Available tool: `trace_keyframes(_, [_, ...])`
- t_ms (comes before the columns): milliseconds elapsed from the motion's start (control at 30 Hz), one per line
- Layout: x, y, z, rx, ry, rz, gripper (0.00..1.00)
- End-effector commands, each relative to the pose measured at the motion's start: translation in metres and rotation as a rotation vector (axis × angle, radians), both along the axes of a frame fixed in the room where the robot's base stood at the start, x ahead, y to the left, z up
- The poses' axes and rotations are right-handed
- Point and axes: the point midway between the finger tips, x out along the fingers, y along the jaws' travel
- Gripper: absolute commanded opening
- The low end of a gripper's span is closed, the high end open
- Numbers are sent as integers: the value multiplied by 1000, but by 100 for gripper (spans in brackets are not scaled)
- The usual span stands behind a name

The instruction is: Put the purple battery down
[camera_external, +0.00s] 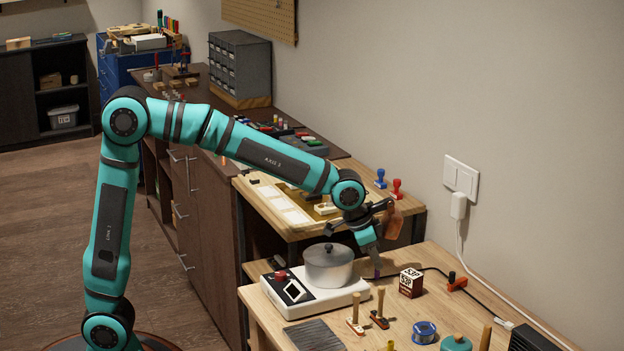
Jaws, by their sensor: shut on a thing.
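My gripper (373,264) points downward at the right end of my teal arm, just behind and right of the silver pot. It is shut on the purple battery (377,273), of which only a small purple end shows at the fingertips. The battery is close to the wooden bench top (435,262). I cannot tell whether it touches the surface.
A white hot plate (335,300) with a lidded pot (329,267) stands left of my gripper.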

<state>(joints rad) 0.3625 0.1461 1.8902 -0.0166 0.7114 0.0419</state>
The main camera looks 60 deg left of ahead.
Motion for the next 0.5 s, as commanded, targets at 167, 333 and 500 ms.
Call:
trace_keyframes(167, [0,0,0,0,0,0,0])
trace_keyframes(333, [0,0,-2,0,0,0,24])
trace_keyframes(500, [0,0,-2,0,0,0,34])
